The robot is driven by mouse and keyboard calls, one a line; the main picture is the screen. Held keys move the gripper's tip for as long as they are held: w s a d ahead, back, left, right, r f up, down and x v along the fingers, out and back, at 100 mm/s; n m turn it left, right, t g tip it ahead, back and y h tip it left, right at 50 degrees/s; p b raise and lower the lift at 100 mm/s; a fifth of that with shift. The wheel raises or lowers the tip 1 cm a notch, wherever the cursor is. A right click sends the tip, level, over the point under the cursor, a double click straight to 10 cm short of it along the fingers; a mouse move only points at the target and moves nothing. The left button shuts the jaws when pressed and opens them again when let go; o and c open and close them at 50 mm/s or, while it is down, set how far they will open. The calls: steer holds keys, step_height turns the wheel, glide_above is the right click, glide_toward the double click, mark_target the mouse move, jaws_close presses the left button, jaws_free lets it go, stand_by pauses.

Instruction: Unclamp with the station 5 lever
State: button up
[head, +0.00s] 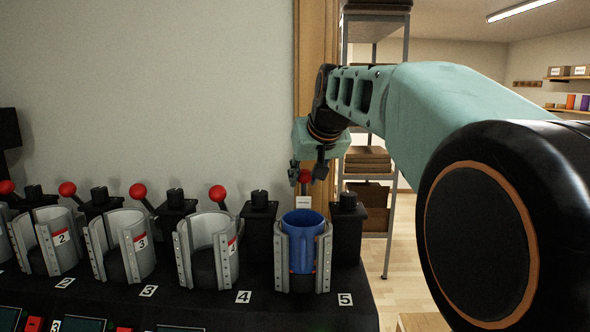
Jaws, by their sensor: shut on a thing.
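The station 5 lever (304,177) has a red ball knob and stands behind the station 5 press at the right end of the bench. My gripper (308,171) points down over this lever, one finger on each side of the knob, and is shut on it. A blue mug (303,243) stands upright in the station 5 clamp (282,266), between its grey jaws. The jaws look close around the mug; whether they touch it is hard to tell. The number 5 label (345,299) lies on the bench in front, to the right.
Stations 2, 3 and 4 stand in a row to the left, with grey clamps such as the station 4 clamp (207,250) and red-knobbed levers such as the station 4 lever (217,194). A shelf rack (388,190) stands behind on the right. The bench (270,312) ends right of station 5.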

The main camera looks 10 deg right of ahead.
mark_target(304, 185)
steer(key=shift+s+a+f+b, duration=0.1)
steer(key=shift+s+b, duration=0.1)
steer(key=shift+s, duration=0.25)
steer(key=shift+s+a+f+b, duration=0.1)
steer(key=shift+s+b, duration=0.1)
steer(key=shift+s, duration=0.2)
steer(key=shift+s+a+f+b, duration=0.15)
steer(key=shift+s+f+b, duration=0.05)
steer(key=shift+s+b, duration=0.3)
steer(key=shift+s+a+f+b, duration=0.15)
steer(key=shift+s+b, duration=0.2)
steer(key=shift+s, duration=0.2)
steer(key=o, duration=0.8)
steer(key=shift+c, duration=0.2)
steer(key=shift+d+r, duration=0.1)
step_height(304, 185, up, 6)
steer(key=s+p, duration=0.1)
steer(key=p, duration=0.4)
steer(key=shift+s+r, duration=0.15)
steer(key=shift+s, duration=0.05)
